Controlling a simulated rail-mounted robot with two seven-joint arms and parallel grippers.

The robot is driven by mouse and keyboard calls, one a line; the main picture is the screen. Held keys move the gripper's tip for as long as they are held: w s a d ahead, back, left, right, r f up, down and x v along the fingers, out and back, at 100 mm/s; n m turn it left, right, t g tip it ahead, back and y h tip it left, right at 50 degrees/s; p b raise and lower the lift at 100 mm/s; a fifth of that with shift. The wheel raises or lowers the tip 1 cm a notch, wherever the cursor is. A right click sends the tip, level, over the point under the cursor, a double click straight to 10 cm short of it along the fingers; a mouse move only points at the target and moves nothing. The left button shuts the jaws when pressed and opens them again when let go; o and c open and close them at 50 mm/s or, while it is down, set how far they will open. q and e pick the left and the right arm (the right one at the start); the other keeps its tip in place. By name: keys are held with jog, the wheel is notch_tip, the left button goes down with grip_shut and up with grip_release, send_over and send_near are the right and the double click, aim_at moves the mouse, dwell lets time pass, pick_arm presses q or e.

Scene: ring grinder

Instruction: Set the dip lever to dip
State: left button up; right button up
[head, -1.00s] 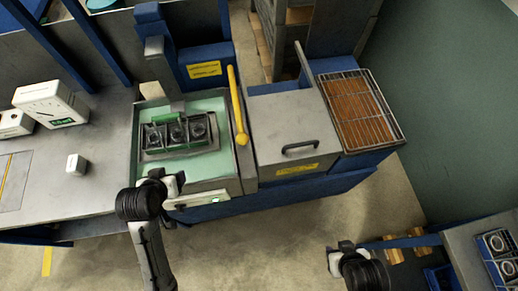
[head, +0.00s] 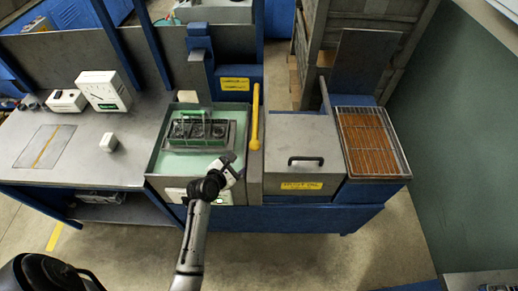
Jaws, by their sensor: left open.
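My left gripper (head: 233,166) is open and empty over the bath's front right corner. It is in front of and to the left of the lever's near end, apart from it. The dark rack (head: 198,132) with several rings sits at the green bath (head: 180,163). My left gripper and forearm cover part of the bath's front edge and panel. My right gripper is not in view.
A grey lidded box (head: 298,140) with a black handle stands right of the lever. Beyond it is a wire grate (head: 370,145). A blue post (head: 199,45) rises behind the bath.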

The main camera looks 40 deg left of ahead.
aim_at(252, 148)
pick_arm(q)
jog(key=shift+w+a+r+n, duration=0.1)
jog(key=shift+a+r+n, duration=0.1)
jog(key=shift+n, duration=0.6)
jog(key=shift+d+n, duration=0.1)
jog(key=shift+n, duration=0.7)
jog(key=shift+f, duration=0.1)
jog(key=b+x, duration=0.2)
jog(key=x, duration=1.1)
jog(key=shift+w+a, duration=0.25)
jog(key=shift+w, duration=0.05)
jog(key=shift+c, duration=0.2)
